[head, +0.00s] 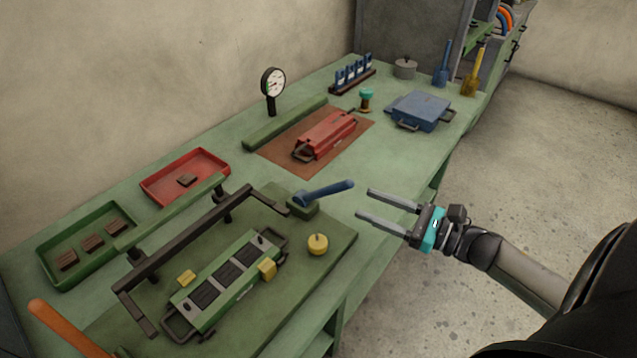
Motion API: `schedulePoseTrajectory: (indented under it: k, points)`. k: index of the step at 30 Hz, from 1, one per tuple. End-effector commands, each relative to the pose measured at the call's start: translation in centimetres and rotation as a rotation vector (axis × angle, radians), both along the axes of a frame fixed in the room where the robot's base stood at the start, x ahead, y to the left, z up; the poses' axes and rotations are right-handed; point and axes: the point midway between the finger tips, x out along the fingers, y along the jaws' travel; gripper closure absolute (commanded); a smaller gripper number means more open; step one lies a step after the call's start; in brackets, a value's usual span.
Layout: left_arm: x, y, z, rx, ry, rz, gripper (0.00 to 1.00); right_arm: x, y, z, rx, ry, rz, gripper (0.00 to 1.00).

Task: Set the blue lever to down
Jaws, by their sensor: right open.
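My left gripper is not in view.
A dark bar frame (180,238) and a green-and-grey device (222,283) stand on the plate, with a yellow knob (318,244) near the lever. An orange handle (65,328) sticks up at front left. Red device (325,135) and blue box (420,110) lie farther back.

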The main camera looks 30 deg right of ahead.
Motion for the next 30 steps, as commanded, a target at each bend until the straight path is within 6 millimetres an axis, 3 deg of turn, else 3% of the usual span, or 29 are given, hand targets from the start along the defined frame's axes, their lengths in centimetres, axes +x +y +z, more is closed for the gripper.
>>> schedulePoseTrajectory:
  k: [18,30]
  points:
    - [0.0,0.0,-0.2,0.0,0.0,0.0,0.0,8.6,5.0,0.1,0.004,0.0,-0.002,0.45]
    - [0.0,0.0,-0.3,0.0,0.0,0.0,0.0,10.8,6.3,0.0,0.004,0.002,-0.003,0.45]
